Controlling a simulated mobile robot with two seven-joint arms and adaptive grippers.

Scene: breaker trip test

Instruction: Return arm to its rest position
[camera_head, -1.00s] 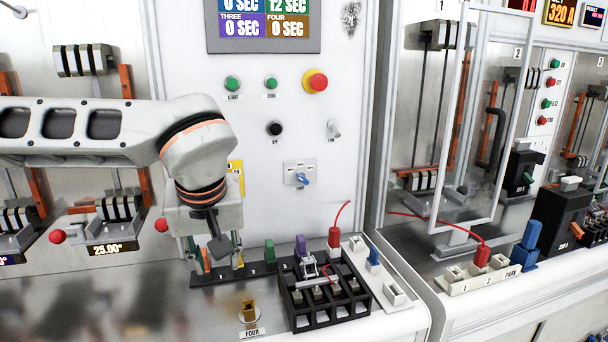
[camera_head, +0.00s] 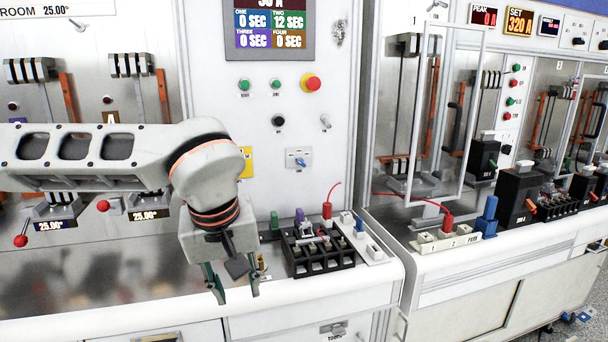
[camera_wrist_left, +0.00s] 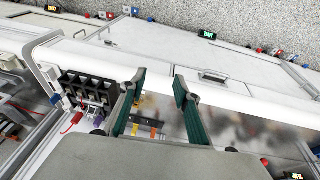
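My left arm (camera_head: 80,160) reaches in from the left in the head view, its forearm roughly level and its wrist bent down. My left gripper (camera_head: 236,292) points down in front of the bench's front edge, to the left of the black four-slot block (camera_head: 320,258). Its two green-padded fingers stand apart with nothing between them. The wrist view also shows the left gripper (camera_wrist_left: 158,84) open and empty, with the black block (camera_wrist_left: 88,88) to its left. My right arm and gripper do not show.
A panel with a red button (camera_head: 311,83) stands behind the block. Red (camera_head: 327,210), purple and green plugs stand near the block. An open clear door (camera_head: 440,110) and a blue plug (camera_head: 487,218) are to the right. The bench top left of my gripper looks clear.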

